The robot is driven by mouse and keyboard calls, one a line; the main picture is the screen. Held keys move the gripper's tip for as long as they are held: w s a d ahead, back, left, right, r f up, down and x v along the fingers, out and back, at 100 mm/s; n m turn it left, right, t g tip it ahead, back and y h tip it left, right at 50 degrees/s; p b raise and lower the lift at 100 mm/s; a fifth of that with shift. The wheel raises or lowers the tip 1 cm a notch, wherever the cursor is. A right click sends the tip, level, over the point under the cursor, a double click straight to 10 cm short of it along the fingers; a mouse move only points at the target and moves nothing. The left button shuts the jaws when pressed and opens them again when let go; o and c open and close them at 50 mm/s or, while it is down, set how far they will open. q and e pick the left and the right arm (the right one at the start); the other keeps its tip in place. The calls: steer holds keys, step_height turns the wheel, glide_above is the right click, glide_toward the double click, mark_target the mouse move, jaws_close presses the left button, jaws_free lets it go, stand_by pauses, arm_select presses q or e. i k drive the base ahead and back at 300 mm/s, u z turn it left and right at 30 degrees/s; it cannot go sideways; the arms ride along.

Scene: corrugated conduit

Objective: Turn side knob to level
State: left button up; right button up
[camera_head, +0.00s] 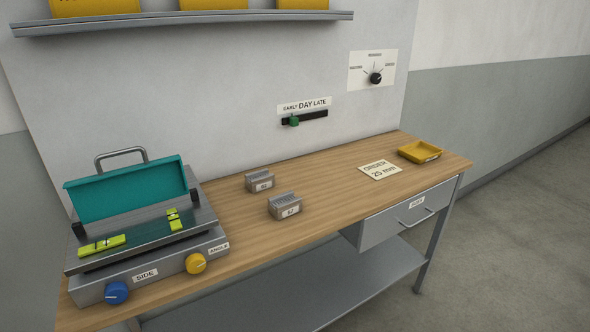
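The blue side knob (116,292) is on the front face of a grey metal device (150,278) at the left end of the workbench. A white label reading SIDE (145,275) is to its right. Two yellow-green spirit levels (103,245) and (174,220) lie on the device's dark top plate, which looks tilted. Their bubbles are too small to read. A yellow knob (196,263) sits further right on the front, beside the ANGLE label (218,248). A teal tray-like part (128,192) stands behind the plate. Neither of my grippers is in view.
Two small grey boxes (259,180) and (285,206) stand mid-bench. An order card reading 25 mm (380,170) and a yellow tray (420,151) are at the right. A drawer (408,215) is below. A slider (305,118) and a dial (375,77) are on the wall.

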mark_target(116, 293)
steer(key=u, duration=1.45)
steer(key=k, duration=0.5)
steer(key=z, duration=0.8)
steer(key=i, duration=0.75)
steer(key=u, duration=1.3)
